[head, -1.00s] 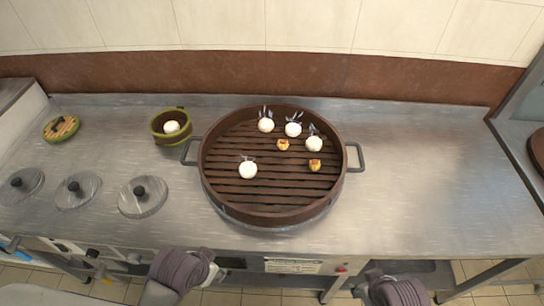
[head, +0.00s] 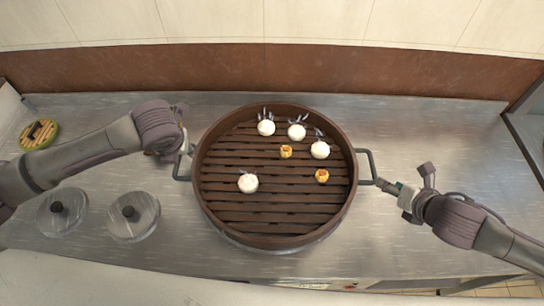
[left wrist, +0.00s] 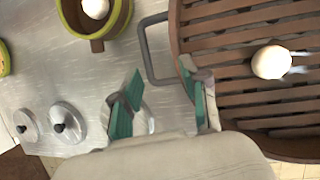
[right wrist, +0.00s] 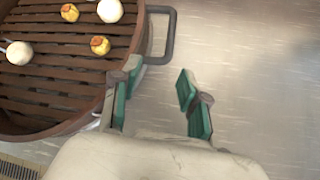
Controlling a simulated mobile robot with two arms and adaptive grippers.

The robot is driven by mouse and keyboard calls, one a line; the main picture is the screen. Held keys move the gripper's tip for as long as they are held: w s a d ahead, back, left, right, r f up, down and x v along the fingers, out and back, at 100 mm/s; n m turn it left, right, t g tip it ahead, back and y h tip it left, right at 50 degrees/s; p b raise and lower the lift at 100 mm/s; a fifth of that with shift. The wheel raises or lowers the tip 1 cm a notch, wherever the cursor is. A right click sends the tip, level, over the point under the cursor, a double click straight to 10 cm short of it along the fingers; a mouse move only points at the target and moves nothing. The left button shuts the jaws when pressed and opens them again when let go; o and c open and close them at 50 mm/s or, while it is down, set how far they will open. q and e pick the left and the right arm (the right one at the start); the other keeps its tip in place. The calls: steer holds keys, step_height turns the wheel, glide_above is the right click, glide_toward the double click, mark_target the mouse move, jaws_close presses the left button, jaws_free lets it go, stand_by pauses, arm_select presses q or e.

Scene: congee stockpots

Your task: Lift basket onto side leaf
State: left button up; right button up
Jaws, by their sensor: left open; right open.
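The big round brown steamer basket (head: 275,225) has a slatted floor and a grey loop handle on each side. It rests level on the steel counter and holds several white buns (head: 248,183) and two small yellow dumplings (head: 322,176). My left gripper (left wrist: 163,100) is open just short of the left handle (left wrist: 143,48), its right finger close to the basket wall. My right gripper (right wrist: 160,100) is open just short of the right handle (right wrist: 171,36), its left finger beside the basket wall. Neither gripper holds anything. I cannot tell which surface is the side leaf.
A small green-rimmed bowl (left wrist: 122,22) with a white bun is mostly hidden behind my left arm in the head view. The counter right of the basket (head: 440,140) is clear.

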mark_target(375, 173)
arm_select(q)
steer(key=shift+m, duration=0.5)
steer(key=a+x, duration=0.1)
steer(key=x, duration=0.7)
steer(key=a+x, duration=0.1)
steer(key=x, duration=0.4)
steer(key=shift+w+a+r, duration=0.35)
arm_select(e)
steer(key=shift+n, duration=0.6)
steer(key=x, duration=0.4)
steer(key=d+x, duration=0.1)
steer(key=x, duration=0.8)
steer(key=shift+w+d, duration=0.3)
steer(key=shift+d, duration=0.05)
steer(key=shift+r, duration=0.1)
arm_select(q)
jaws_close()
arm_select(e)
jaws_close()
